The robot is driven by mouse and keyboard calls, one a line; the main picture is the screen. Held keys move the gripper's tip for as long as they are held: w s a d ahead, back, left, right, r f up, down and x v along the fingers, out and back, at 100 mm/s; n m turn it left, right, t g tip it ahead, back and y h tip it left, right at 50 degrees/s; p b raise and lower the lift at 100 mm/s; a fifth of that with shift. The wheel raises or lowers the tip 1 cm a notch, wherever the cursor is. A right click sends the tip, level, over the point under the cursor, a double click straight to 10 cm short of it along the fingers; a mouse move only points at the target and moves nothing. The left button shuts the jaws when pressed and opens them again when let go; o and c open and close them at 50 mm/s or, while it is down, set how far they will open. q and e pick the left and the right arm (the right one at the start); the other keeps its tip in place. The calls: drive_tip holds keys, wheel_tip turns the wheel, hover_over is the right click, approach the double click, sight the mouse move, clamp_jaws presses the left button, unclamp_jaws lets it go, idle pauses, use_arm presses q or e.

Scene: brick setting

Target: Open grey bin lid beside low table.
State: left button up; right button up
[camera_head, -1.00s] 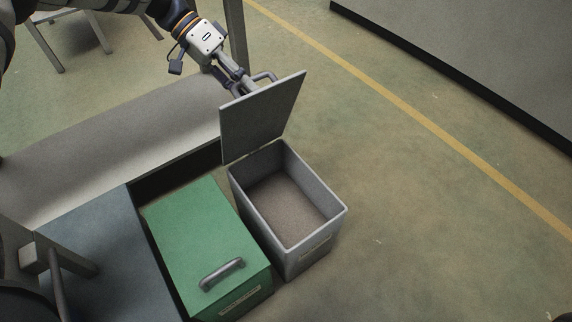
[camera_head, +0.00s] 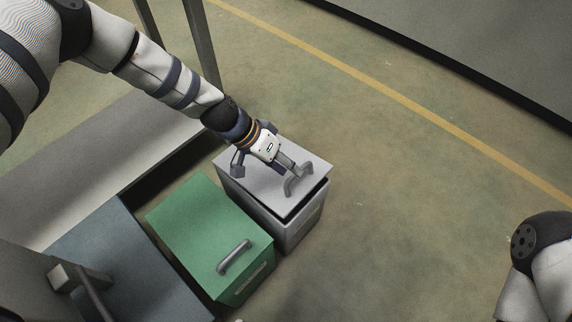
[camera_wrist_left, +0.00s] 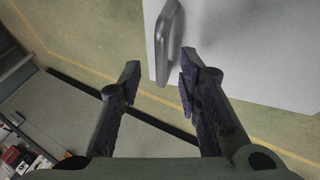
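The grey bin (camera_head: 287,233) stands on the floor right of the green bin. Its lid (camera_head: 250,180) lies almost flat over it, with a dark gap along the front edge, so it looks slightly raised. The lid's bar handle (camera_head: 300,181) is near its front edge. My left gripper (camera_head: 290,168) is over the lid, close to the handle. In the left wrist view its fingers (camera_wrist_left: 160,74) are apart, and the handle (camera_wrist_left: 168,38) shows just beyond the tips, not clamped. The bin's inside is hidden. My right gripper is out of view.
A closed green bin (camera_head: 195,225) with a handle stands close left of the grey bin. A long low grey table (camera_head: 60,200) lies behind and left. A blue-grey surface (camera_head: 125,270) is at lower left. Floor to the right is clear.

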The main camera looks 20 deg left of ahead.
use_arm(q)
drive_tip(key=shift+s+d+f, duration=0.1)
drive_tip(key=shift+d+f, duration=0.1)
drive_tip(key=shift+f, duration=0.2)
